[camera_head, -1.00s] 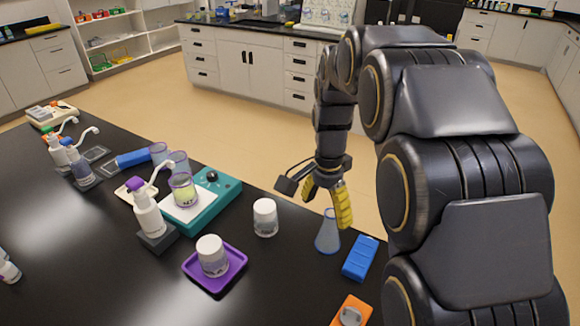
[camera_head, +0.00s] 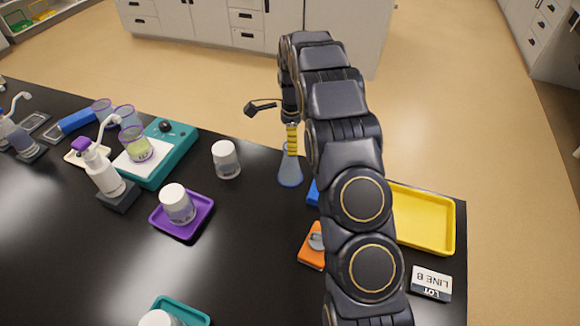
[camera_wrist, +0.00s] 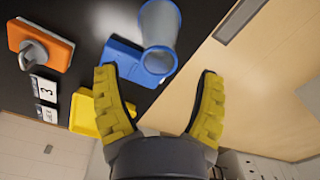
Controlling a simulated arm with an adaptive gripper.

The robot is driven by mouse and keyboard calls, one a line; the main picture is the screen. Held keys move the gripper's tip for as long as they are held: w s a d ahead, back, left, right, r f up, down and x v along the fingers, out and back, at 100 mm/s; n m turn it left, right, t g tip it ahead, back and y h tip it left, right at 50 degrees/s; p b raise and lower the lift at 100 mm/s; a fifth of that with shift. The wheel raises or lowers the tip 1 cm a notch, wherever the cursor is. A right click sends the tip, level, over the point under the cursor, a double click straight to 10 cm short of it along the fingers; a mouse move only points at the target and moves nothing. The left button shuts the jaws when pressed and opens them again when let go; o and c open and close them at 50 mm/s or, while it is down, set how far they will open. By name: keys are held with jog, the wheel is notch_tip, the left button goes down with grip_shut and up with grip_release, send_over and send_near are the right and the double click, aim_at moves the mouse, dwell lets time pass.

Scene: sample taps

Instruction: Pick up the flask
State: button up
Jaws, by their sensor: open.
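The flask (camera_head: 290,174) is a translucent blue conical vessel standing upright near the far edge of the black bench in the head view. My gripper (camera_head: 292,140) is above it, its yellow fingers pointing down at its neck; in that view they overlap. In the wrist view, the flask (camera_wrist: 160,25) lies beyond the fingertips, with its rim facing the gap between them. My gripper (camera_wrist: 157,73) is open there, with nothing between the fingers. I cannot tell the exact height gap between fingertips and rim.
A blue block (camera_wrist: 122,62) is close beside the flask, partly hidden by my arm in the head view. A white-capped jar (camera_head: 226,160) stands left of it. An orange block (camera_head: 312,245) and yellow tray (camera_head: 425,218) are nearer and right.

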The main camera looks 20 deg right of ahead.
aim_at(290, 163)
notch_tip(290, 163, down, 4)
jog(key=shift+a+f, duration=0.1)
jog(key=shift+a, duration=0.05)
jog(key=c, duration=1.2)
